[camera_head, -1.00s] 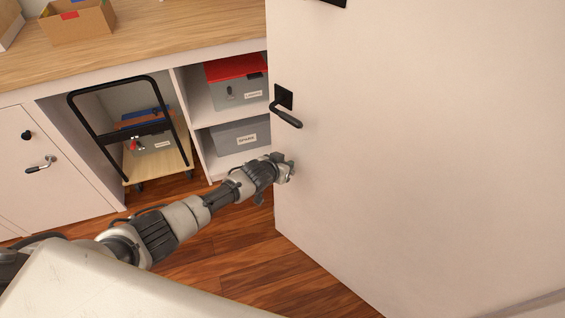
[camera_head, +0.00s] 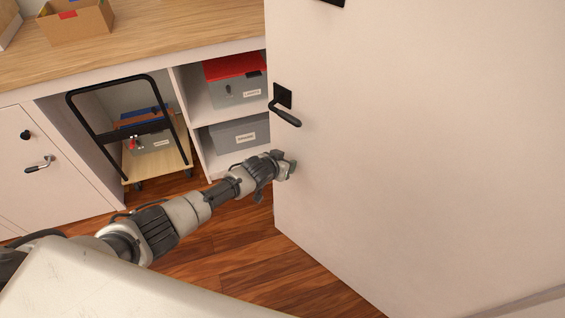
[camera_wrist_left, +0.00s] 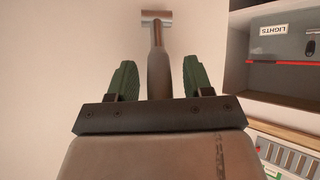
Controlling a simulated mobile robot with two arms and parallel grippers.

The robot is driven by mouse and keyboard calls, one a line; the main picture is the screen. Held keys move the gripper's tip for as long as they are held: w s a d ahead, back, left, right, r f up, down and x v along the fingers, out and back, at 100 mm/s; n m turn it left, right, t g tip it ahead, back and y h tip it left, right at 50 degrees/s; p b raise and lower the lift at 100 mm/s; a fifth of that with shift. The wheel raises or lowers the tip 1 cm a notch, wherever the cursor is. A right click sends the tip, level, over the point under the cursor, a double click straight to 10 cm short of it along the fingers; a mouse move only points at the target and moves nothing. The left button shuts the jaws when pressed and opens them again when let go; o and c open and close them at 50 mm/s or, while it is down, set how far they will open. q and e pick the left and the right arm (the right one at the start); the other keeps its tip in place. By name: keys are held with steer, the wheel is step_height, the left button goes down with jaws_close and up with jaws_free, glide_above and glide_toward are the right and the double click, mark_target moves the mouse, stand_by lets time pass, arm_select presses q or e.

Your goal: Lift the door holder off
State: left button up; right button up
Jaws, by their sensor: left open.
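The door holder (camera_wrist_left: 157,62) shows in the left wrist view as a grey-brown bar with a short crosspiece at its far end, against the pale door. My left gripper (camera_wrist_left: 157,80) is open, with one green finger on each side of the bar. Gaps show between the bar and both fingers. The bar's near end is hidden behind the gripper body. In the head view my left gripper (camera_head: 288,167) is at the door's lower left edge, below the door handle, and the holder cannot be made out there. My right gripper is not in view.
The white door (camera_head: 420,150) with a black lever handle (camera_head: 285,112) fills the right side. Behind it are shelves with a red-lidded box (camera_head: 235,85) and a grey box (camera_head: 238,136). A black-framed trolley (camera_head: 150,165) stands under the wooden counter (camera_head: 160,40). Wooden floor is clear below.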

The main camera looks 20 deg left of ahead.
arm_select(q)
steer(key=shift+s+a+r, duration=0.1)
steer(key=shift+s+r, duration=0.15)
steer(key=shift+s, duration=0.1)
steer(key=p+v, duration=0.2)
steer(key=v, duration=0.8)
steer(key=shift+p, duration=0.3)
steer(key=s+a+f+g+y, duration=0.1)
steer(key=s+a+f+g, duration=0.15)
steer(key=s+f, duration=0.8)
steer(key=s+a+f+g+y, duration=0.2)
steer(key=s+a+f, duration=0.35)
steer(key=f, duration=0.75)
steer(key=s+d+f+g, duration=0.1)
steer(key=s+f, duration=0.2)
steer(key=s, duration=0.7)
steer(key=s+d+f+g, duration=0.1)
steer(key=s+f, duration=0.3)
steer(key=s, duration=0.6)
steer(key=s+d+f+g, duration=0.1)
steer(key=s+f+g, duration=0.1)
steer(key=s, duration=0.8)
steer(key=shift+s+f+g+y, duration=0.3)
steer(key=shift+s+f+g, duration=0.05)
steer(key=shift+f, duration=0.35)
